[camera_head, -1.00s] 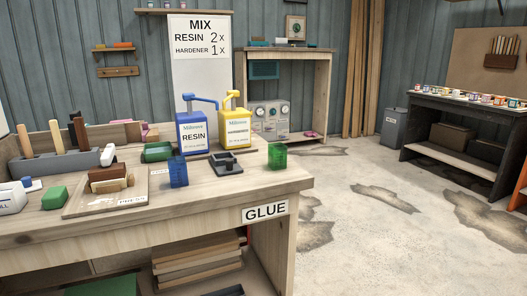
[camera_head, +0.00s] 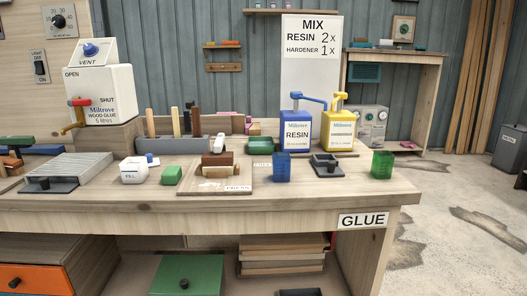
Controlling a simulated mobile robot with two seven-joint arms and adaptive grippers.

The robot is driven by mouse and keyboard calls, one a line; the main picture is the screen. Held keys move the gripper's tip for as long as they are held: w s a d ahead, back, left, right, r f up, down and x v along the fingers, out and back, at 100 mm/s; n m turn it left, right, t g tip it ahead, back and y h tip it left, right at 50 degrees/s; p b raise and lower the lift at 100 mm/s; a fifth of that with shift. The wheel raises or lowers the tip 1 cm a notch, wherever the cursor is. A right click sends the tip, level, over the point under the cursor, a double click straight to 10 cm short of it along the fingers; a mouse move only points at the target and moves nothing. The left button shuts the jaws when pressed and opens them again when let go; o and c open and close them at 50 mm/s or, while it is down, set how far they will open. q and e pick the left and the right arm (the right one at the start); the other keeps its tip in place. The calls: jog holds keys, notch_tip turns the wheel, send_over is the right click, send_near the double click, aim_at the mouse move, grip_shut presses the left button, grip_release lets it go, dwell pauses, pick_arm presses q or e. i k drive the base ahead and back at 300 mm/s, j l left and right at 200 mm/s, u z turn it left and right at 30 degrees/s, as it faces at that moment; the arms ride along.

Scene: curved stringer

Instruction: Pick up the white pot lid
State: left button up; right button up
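A small white pot (camera_head: 134,173) with dark lettering on its front stands on the glue bench, left of a green block. Its top looks white and rounded; at this size I cannot tell the lid apart from the body. A small blue and white piece (camera_head: 152,160) sits just behind it to the right. Neither of my grippers is in view.
The bench (camera_head: 300,205) also carries a white glue dispenser (camera_head: 98,95), a green block (camera_head: 173,176), a press board (camera_head: 215,185), a blue cup (camera_head: 282,167), a green cup (camera_head: 382,164), and blue resin (camera_head: 297,131) and yellow hardener (camera_head: 339,129) pump bottles.

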aim_at(153, 162)
jog(key=u, duration=0.65)
jog(key=z, duration=1.6)
jog(key=k+j, duration=0.1)
jog(key=j, duration=0.15)
jog(key=i+j, duration=0.2)
jog(key=j+z, duration=0.05)
jog(key=j, duration=0.05)
